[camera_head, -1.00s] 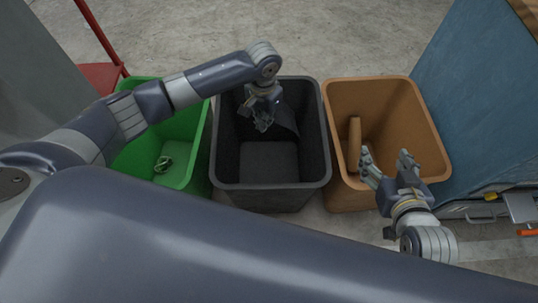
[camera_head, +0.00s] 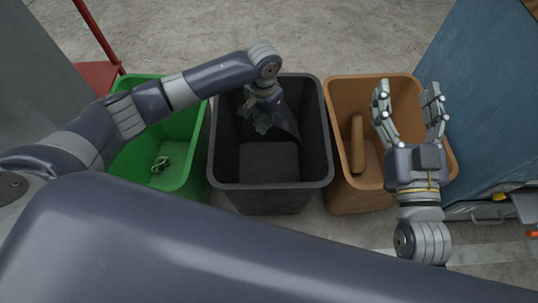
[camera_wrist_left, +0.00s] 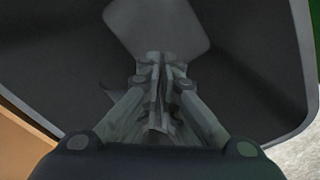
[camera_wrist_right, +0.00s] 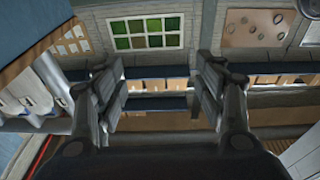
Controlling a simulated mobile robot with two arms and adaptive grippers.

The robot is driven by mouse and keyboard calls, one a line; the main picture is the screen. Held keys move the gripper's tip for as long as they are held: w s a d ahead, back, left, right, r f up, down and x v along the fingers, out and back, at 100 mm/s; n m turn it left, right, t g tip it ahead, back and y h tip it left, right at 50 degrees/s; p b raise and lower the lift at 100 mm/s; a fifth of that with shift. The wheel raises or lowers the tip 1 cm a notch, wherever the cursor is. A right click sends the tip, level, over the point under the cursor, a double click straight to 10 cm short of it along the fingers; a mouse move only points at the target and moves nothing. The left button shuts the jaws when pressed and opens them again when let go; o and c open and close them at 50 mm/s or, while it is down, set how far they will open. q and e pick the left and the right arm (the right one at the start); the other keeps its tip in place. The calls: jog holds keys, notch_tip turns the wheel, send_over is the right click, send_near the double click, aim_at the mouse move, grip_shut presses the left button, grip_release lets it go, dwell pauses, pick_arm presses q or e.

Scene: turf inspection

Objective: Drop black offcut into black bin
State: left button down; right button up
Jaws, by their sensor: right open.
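The black bin (camera_head: 318,150) stands in the middle between two other bins, and its floor is partly visible. My left gripper (camera_head: 262,122) reaches down inside its far left part. The black offcut (camera_head: 285,122) is a dark, thin flap beside the left fingers, inside the bin's outline. In the left wrist view the left fingers (camera_wrist_left: 160,95) are close together on a thin dark edge, with the bin's grey floor beyond. Dark on dark, the offcut's outline is hard to tell there. My right gripper (camera_head: 408,105) is open and empty, fingers spread, above the orange bin.
A green bin (camera_head: 125,150) on the left holds a small greenish tangle (camera_head: 160,164). The orange bin (camera_head: 345,90) on the right holds a brown roll-like piece (camera_head: 357,145). A blue panel (camera_head: 480,100) stands at the right. The concrete floor behind the bins is clear.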

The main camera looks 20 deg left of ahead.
pick_arm(q)
jog(key=shift+f+b, duration=0.6)
jog(key=shift+b, duration=0.2)
pick_arm(e)
jog(key=s+r+t+y, duration=0.1)
jog(key=s+r+t, duration=0.2)
jog(key=r, duration=0.4)
jog(key=shift+s+r+t+y, duration=0.2)
jog(key=shift+r+t+y, duration=0.15)
jog(key=shift+t, duration=0.55)
jog(key=shift+a, duration=0.1)
pick_arm(q)
jog(key=c, duration=1.2)
grip_release()
jog(key=shift+o, duration=0.4)
jog(key=o, duration=0.6)
jog(key=shift+o, duration=0.2)
pick_arm(e)
jog(key=shift+w, duration=0.1)
